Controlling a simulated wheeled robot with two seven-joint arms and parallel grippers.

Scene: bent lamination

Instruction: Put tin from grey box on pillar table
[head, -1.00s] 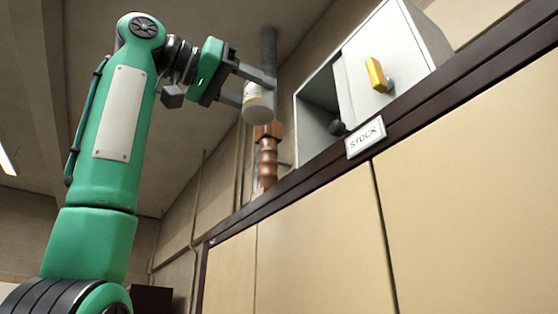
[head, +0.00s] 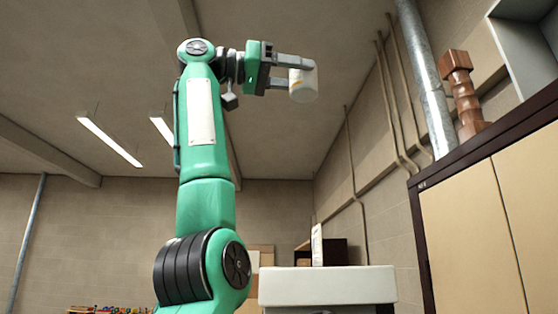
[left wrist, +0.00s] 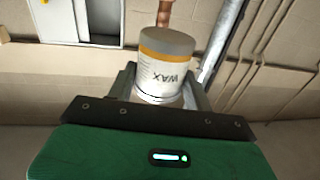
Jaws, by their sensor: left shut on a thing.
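My left gripper (head: 302,72) is shut on the tin (head: 303,86), held high in the air in the head view. In the left wrist view the tin (left wrist: 165,65) is white with an orange band, a grey end and the word WAX upside down. The grey box (head: 522,55) is cut off at the top right of the head view, on top of the cabinet. It also shows in the left wrist view (left wrist: 55,22). I cannot tell for sure which thing is the pillar table. My right gripper is not in view.
A brown turned post (head: 463,95) stands on the tall cabinet (head: 465,225) at right, near a metal pipe (head: 428,80). A thick pale slab (head: 328,285) is at the bottom centre, with dark shelving (head: 333,252) behind it. The air around the tin is clear.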

